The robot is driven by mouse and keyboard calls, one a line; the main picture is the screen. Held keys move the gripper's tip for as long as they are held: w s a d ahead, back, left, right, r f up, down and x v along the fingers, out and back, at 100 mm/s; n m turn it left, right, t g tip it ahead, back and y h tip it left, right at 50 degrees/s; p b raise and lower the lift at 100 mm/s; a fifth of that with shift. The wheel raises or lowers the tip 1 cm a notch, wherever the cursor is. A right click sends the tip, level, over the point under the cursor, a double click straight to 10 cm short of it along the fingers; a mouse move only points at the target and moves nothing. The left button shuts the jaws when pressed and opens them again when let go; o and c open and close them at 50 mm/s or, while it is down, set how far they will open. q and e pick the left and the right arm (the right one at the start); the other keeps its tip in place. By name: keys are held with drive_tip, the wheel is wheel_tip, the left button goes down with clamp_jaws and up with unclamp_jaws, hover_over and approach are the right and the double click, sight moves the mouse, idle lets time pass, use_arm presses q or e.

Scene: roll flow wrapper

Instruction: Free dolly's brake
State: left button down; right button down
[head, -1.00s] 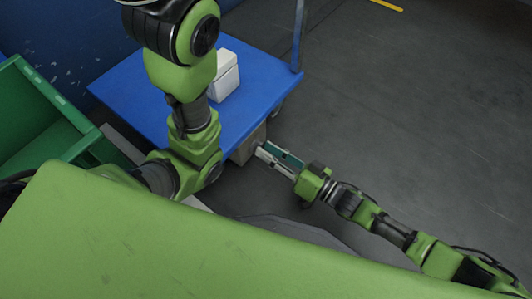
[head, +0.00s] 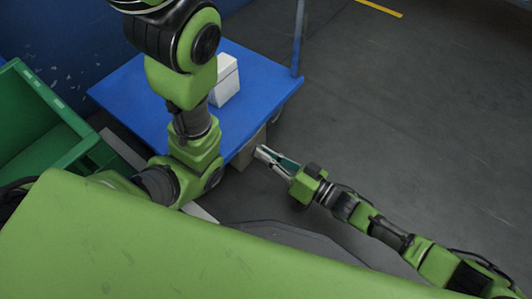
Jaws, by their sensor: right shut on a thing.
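The dolly (head: 150,88) has a flat blue deck and a blue upright post. It stands in the upper middle of the head view. A beige block (head: 248,152) shows under its near right edge. My right gripper (head: 262,154) reaches in from the right beside this block, its fingers closed together at the tips. It is shut on a small part at the dolly's edge, which I take to be the brake; the fingers hide most of it. My left arm crosses in front of the deck, and my left gripper is not in view.
A white box (head: 225,82) stands on the deck. A green bin (head: 40,120) is at the left, close to my left arm. A blue wall is behind. The grey floor (head: 420,110) to the right is open.

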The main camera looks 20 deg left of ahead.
drive_tip(key=shift+s+a+n+p, duration=0.15)
drive_tip(key=shift+n+p, duration=0.6)
drive_tip(key=shift+n, duration=2.1)
drive_tip(key=shift+s+n+p, duration=0.25)
drive_tip(key=shift+n+p, duration=0.5)
drive_tip(key=shift+n, duration=2.1)
drive_tip(key=c, duration=2.1)
unclamp_jaws()
drive_tip(key=shift+c, duration=0.2)
drive_tip(key=v, duration=1.2)
